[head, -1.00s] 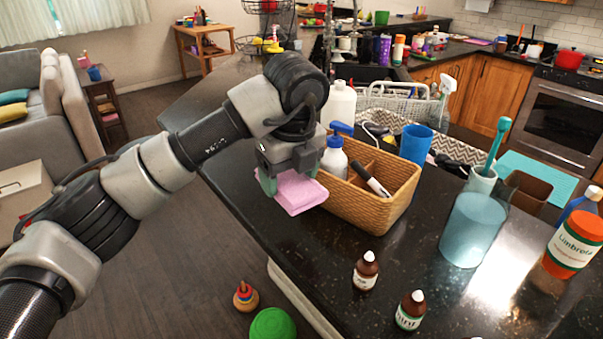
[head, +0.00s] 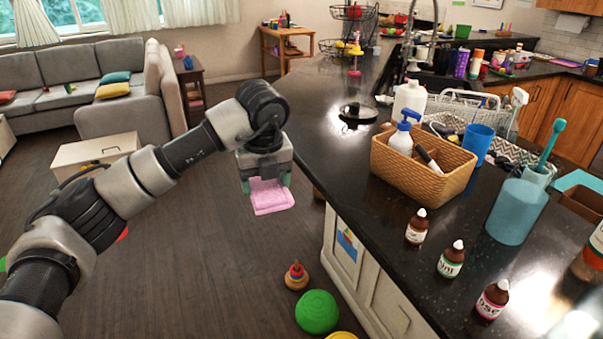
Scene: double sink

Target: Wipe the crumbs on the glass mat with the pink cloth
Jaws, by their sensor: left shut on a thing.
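My left gripper (head: 266,184) is shut on the pink cloth (head: 271,199) and holds it in the air. In the picture they appear over the wooden floor, left of the counter edge. The cloth hangs below the fingers as a folded pad. A teal mat (head: 580,181) shows in part at the right edge. I cannot tell whether it is the glass mat, and I see no crumbs. My right gripper is not in view.
On the dark counter (head: 375,217) stand a wicker basket (head: 419,177) with a pump bottle, several small brown bottles (head: 416,228) and a bluish translucent container (head: 516,212). A black round object (head: 358,113) lies farther back. A green ball (head: 316,312) lies on the floor.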

